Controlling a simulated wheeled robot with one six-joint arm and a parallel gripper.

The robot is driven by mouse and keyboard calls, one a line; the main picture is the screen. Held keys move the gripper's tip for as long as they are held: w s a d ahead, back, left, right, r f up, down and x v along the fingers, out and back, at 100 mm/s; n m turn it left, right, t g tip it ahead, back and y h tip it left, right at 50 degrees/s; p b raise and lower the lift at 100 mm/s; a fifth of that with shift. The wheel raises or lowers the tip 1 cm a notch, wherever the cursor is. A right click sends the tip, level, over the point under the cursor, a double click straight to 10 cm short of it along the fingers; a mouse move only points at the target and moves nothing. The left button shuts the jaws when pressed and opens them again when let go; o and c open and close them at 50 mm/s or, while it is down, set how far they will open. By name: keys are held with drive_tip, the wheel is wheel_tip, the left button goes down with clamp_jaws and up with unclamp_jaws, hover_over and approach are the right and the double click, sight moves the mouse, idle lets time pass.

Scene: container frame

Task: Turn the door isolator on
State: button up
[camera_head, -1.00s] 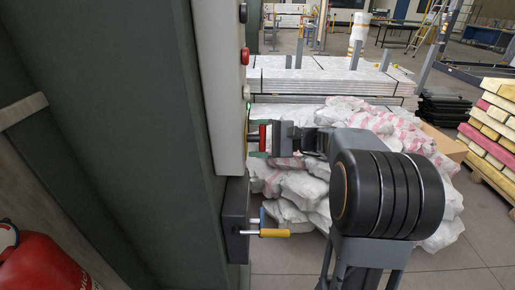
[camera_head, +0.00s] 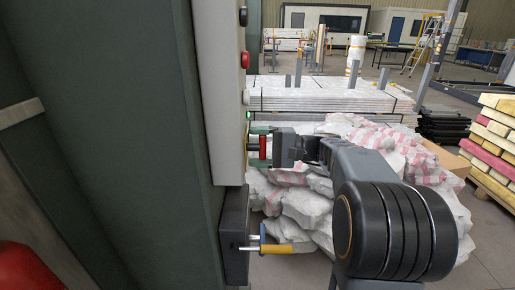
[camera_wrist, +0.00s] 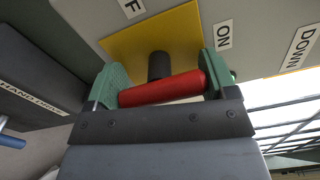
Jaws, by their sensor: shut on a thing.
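The door isolator is a red bar handle (camera_wrist: 162,88) on a dark shaft (camera_wrist: 159,65) in front of a yellow plate (camera_wrist: 180,35), in the wrist view. The plate is on a light grey panel (camera_head: 212,90), seen nearly edge-on in the head view. My gripper (camera_head: 262,147) is shut on the handle, with green jaws at its two ends. It also shows in the wrist view (camera_wrist: 160,90). An "ON" label (camera_wrist: 223,35) lies beside the right jaw. A label ending in "F" (camera_wrist: 131,7) is at upper left. The handle lies across the wrist view, slightly tilted.
A red button (camera_head: 245,60) is above the handle on the panel. A dark box (camera_head: 235,235) with a yellow-handled crank (camera_head: 275,249) is below it. Heaped white sacks (camera_head: 310,200) lie beyond my arm. Stacked timber (camera_head: 492,140) is at the right.

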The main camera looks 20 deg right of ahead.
drive_tip(key=shift+f, duration=0.35)
drive_tip(key=o, duration=0.6)
drive_tip(key=shift+o, duration=0.9)
drive_tip(key=shift+r, duration=0.15)
drive_tip(key=v, duration=1.4)
drive_tip(key=shift+p, duration=0.45)
